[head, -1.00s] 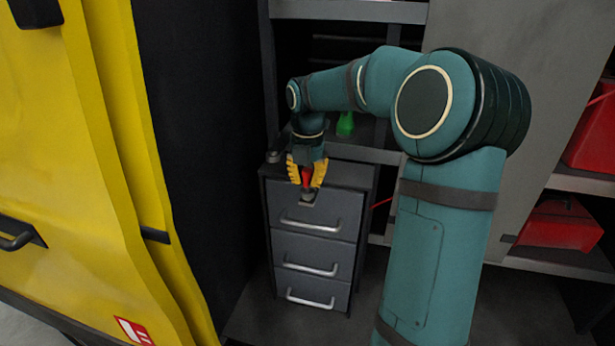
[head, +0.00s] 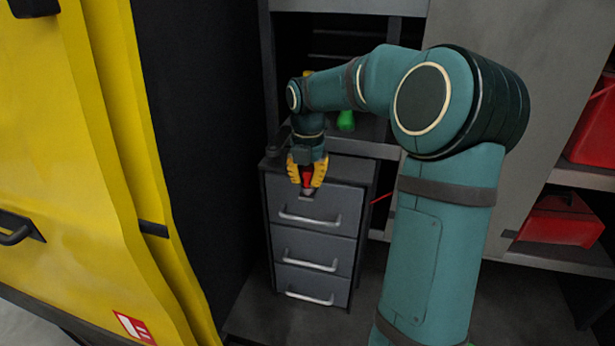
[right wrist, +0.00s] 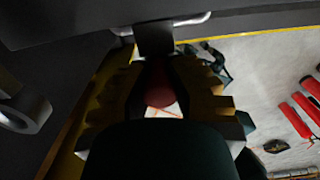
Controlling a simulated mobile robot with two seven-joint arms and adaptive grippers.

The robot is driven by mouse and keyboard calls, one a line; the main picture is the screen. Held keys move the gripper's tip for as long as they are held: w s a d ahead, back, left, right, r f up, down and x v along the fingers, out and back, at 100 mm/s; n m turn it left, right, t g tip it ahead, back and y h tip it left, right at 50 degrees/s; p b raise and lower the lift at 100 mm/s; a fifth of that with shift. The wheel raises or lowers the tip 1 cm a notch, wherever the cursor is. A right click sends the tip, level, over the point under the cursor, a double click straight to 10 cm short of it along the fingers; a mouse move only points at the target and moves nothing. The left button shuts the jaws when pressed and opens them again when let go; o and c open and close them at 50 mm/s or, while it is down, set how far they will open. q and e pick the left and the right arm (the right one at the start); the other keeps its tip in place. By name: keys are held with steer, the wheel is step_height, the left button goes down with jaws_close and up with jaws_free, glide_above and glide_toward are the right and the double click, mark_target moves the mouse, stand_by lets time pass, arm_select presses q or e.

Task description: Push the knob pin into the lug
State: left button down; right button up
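The knob pin (head: 308,180) has a red knob, which sits between the yellow fingers of my right gripper (head: 307,182). The fingers are closed around it. In the right wrist view the red knob (right wrist: 160,93) shows between the fingers, right by a dark block. The grey lug (head: 307,193) stands out at the top of the drawer cabinet's front, directly under the knob. The pin's shaft is hidden, so I cannot tell how deep it sits in the lug. My left gripper is not in view.
The grey drawer cabinet (head: 318,246) has bar handles on its front. A tall dark panel and yellow doors (head: 70,150) stand close on the left. A green object (head: 346,121) is on the shelf behind my arm. Red boxes (head: 560,222) sit on shelves at the right.

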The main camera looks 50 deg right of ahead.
steer(key=o, duration=0.4)
steer(key=shift+c, duration=0.2)
steer(key=shift+r, duration=0.1)
step_height(320, 180, up, 12)
steer(key=shift+f, duration=0.1)
